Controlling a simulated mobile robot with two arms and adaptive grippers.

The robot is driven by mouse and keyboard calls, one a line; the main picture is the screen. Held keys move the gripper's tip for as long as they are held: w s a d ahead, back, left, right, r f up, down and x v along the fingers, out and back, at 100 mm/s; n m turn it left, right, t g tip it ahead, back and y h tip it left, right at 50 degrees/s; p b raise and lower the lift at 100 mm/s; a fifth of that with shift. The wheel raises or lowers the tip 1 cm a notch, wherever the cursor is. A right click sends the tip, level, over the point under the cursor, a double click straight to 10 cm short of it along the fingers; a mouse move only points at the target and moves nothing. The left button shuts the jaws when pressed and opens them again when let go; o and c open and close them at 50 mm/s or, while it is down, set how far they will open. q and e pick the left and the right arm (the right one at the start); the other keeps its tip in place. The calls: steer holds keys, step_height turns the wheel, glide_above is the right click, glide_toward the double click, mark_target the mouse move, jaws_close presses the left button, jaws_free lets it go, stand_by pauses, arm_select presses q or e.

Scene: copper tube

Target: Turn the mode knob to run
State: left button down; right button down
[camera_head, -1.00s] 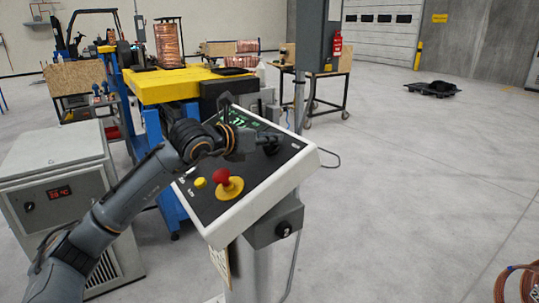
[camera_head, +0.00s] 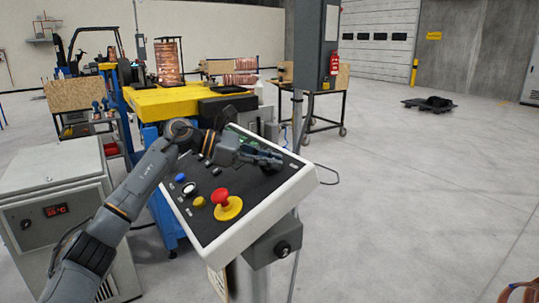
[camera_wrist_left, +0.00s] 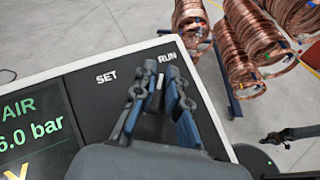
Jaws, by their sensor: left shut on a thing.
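The mode knob (camera_wrist_left: 158,84) is on the dark control panel (camera_wrist_left: 90,101), with a pale mark showing between my fingers. The labels SET (camera_wrist_left: 107,77) and RUN (camera_wrist_left: 167,57) are printed beyond it; the mark points roughly toward RUN. My left gripper (camera_wrist_left: 158,92) is shut on the knob, one finger on each side, hiding most of it. In the head view my left gripper (camera_head: 272,158) lies over the panel's upper right part and covers the knob. A dark jointed part at the wrist view's right edge looks like my right gripper (camera_wrist_left: 275,138); its fingers are unclear.
A red emergency button (camera_head: 221,196) on a yellow base and yellow (camera_head: 199,202), white (camera_head: 189,189) and blue (camera_head: 180,178) buttons are on the panel. A grey cabinet (camera_head: 52,170) stands left. Copper coils (camera_wrist_left: 248,55) are beyond the panel.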

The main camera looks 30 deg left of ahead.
arm_select(q)
steer(key=shift+s+f+m+g+h+p, duration=0.1)
steer(key=shift+f+m+g+h+p, duration=0.15)
steer(key=shift+m+g, duration=0.3)
steer(key=shift+f+m+g+h+p, duration=0.15)
steer(key=shift+f+m+g+p, duration=0.1)
steer(key=shift+m+g, duration=0.25)
steer(key=c, duration=1.4)
jaws_free()
steer(key=shift+s, duration=0.1)
steer(key=shift+o, duration=0.2)
steer(key=shift+w+a, duration=0.1)
steer(key=shift+w, duration=0.1)
steer(key=shift+r, duration=0.2)
steer(key=shift+a+r, duration=0.1)
steer(key=shift+a, duration=0.05)
steer(key=v, duration=1.1)
steer(key=shift+s+a, duration=0.25)
